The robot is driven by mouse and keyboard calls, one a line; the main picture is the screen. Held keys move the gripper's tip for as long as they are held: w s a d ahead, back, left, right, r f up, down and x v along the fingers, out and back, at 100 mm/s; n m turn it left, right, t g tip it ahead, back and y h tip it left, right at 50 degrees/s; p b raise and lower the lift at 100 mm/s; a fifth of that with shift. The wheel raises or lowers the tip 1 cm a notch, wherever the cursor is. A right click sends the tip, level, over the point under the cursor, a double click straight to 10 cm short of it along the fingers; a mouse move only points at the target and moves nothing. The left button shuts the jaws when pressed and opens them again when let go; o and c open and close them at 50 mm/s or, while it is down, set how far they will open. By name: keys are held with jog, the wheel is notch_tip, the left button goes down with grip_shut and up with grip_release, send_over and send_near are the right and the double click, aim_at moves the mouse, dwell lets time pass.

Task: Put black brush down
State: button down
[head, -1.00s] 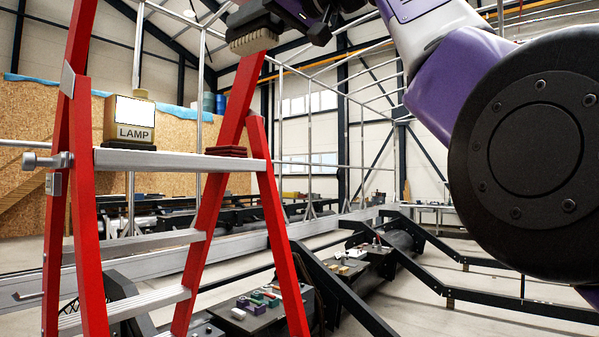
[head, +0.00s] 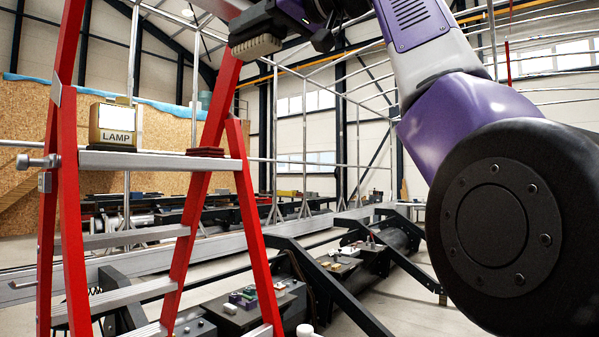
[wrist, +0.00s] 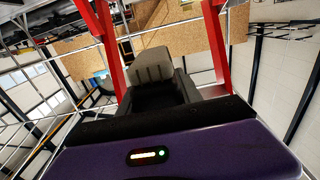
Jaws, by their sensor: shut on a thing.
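The black brush (head: 257,44), with a dark body and pale tan bristles facing down, is held high at the top of the head view. My gripper (head: 258,20) is shut on it. In the wrist view the brush (wrist: 152,66) shows as a grey block at the end of my gripper (wrist: 158,92). The brush is apart from any surface I can make out, in front of or beside the red ladder (head: 219,98). Its handle side is partly hidden by my gripper.
The ladder's top step (head: 160,161) bears a box marked LAMP (head: 112,125) and a dark red stack (head: 205,152). Low black beams (head: 330,285) and a dark platform with several small items (head: 238,312) lie below. Pale floor is open at lower right.

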jog(key=shift+a+f, duration=0.1)
jog(key=shift+f, duration=0.35)
jog(key=s+d+f+m+t+h+b, duration=0.2)
jog(key=s+d+f, duration=0.6)
jog(key=f, duration=2.7)
jog(key=s+d+f+m+t+h+b, duration=0.2)
jog(key=s+d+f+m+h, duration=0.3)
jog(key=f, duration=3)
jog(key=s+d+f+m+t+h+b, duration=0.3)
jog(key=s+d+f+h, duration=0.4)
jog(key=f, duration=2.8)
jog(key=s+d, duration=0.4)
jog(key=d, duration=0.4)
jog(key=shift+f+m, duration=0.15)
jog(key=shift+m, duration=0.15)
